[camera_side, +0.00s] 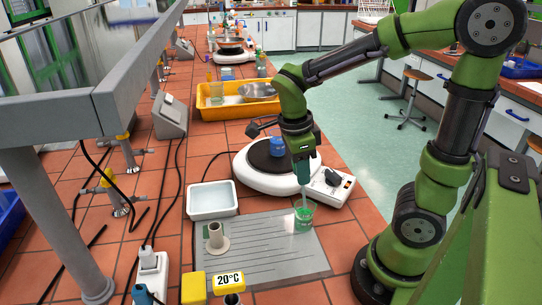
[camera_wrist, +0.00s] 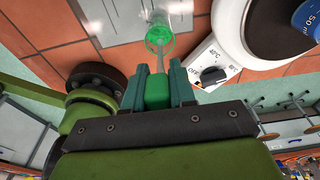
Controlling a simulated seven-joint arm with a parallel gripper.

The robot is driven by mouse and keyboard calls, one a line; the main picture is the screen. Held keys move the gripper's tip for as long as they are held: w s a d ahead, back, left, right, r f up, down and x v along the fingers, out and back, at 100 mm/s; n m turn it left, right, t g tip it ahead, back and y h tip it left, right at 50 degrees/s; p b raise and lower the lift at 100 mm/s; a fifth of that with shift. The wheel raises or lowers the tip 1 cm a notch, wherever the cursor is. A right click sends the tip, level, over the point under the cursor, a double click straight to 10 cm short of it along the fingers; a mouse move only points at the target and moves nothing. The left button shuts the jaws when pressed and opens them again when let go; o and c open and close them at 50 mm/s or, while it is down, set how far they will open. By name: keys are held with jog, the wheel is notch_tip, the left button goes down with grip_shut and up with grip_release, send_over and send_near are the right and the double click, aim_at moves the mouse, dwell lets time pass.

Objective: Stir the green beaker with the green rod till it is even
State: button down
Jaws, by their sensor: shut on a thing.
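The green beaker (camera_side: 304,225), a small clear glass with green liquid low in it, stands on the right part of the grey grooved mat (camera_side: 262,265). It also shows in the wrist view (camera_wrist: 158,42), just beyond my fingertips. My gripper (camera_side: 302,172) is above the beaker and shut on the green rod, whose thick green grip (camera_wrist: 157,92) sits between the jaws in the wrist view. The rod's thin pale shaft (camera_side: 304,198) points down into the beaker's mouth. I cannot tell whether its tip touches the bottom, or how even the liquid is.
A white hotplate (camera_side: 248,177) with a blue beaker (camera_side: 277,147) stands close behind. A white tray (camera_side: 212,212) and a beige holder (camera_side: 216,240) are to the left. A yellow 20°C block (camera_side: 228,280) is in front. A yellow bin (camera_side: 211,112) stands farther back.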

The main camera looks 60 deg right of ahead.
jog(key=shift+f, duration=2.3)
jog(key=shift+s+d, duration=0.1)
